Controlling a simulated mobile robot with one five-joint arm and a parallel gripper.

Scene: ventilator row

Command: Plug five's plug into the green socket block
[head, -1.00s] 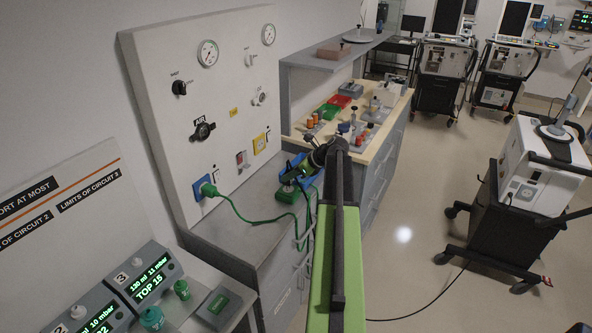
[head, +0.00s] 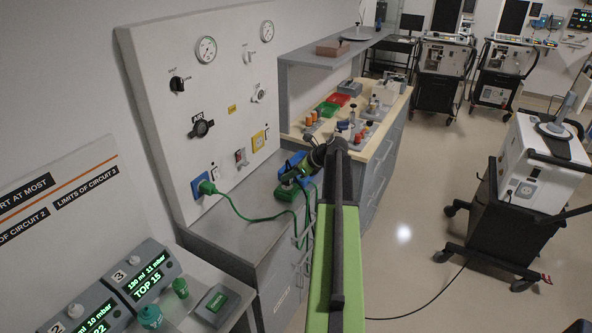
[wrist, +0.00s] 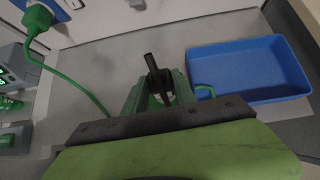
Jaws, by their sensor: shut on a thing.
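My gripper (head: 292,174) reaches over the grey counter at the far end of my arm. It is shut on a dark plug-like piece (wrist: 154,70), seen in the wrist view directly over the green socket block (wrist: 134,103). The block also shows below my gripper in the head view (head: 293,200). The jaws and arm hide much of the contact; I cannot tell whether the held piece is seated in the block. A green plug (head: 207,188) sits in the blue wall socket (head: 196,187), and its green cable (head: 240,215) runs across the counter towards the block.
An empty blue tray (wrist: 250,70) lies right of the block in the wrist view. The wall panel (head: 165,100) stands behind the grey counter (head: 232,187). A wooden-topped bench (head: 372,143) stands beyond. A ventilator cart (head: 500,215) stands right, with a black cable (head: 425,312) on the floor.

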